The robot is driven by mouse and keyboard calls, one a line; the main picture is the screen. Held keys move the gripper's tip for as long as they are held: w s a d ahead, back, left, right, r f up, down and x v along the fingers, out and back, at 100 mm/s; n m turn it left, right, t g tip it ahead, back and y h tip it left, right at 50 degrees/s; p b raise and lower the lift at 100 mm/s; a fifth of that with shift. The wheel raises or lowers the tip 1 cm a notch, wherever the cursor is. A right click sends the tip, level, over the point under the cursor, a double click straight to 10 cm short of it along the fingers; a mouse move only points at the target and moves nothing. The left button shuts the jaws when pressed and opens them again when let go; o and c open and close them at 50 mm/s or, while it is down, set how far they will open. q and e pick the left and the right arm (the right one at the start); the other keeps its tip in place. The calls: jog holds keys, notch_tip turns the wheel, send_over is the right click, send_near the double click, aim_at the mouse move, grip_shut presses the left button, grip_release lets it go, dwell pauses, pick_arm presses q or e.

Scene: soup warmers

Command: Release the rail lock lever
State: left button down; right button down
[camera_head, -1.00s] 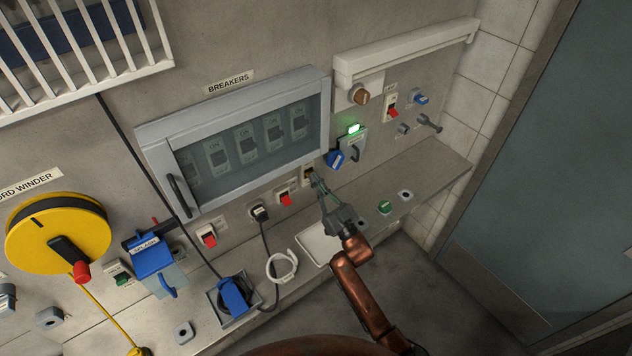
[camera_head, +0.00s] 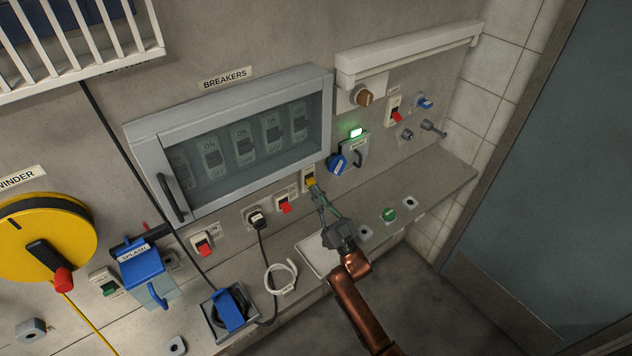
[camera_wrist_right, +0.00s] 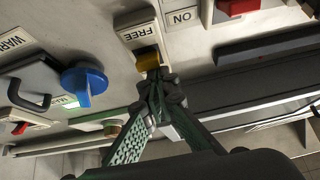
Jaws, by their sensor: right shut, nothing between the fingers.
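The yellow lever (camera_head: 311,182) sits on a small pale plate on the wall, below the right end of the breaker box. In the right wrist view the yellow lever (camera_wrist_right: 148,60) is beside a label reading FREE. No wording there names it as the rail lock. My right gripper (camera_head: 317,190) is shut and empty, with its fingertips right at the lever. In the wrist view the fingertips (camera_wrist_right: 157,80) overlap the lever's near end; whether they touch cannot be told. My left gripper is not in view.
The breaker box (camera_head: 230,85) hangs above. A ledge (camera_head: 408,190) with a green button (camera_head: 389,214) runs below.

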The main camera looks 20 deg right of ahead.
jog(key=shift+a+f, duration=0.1)
jog(key=shift+f, duration=0.8)
jog(key=s+d, duration=0.4)
jog(key=s, duration=0.8)
jog(key=shift+s+d+r, duration=0.15)
jog(key=shift+d+r, duration=0.15)
jog(key=shift+r, duration=0.15)
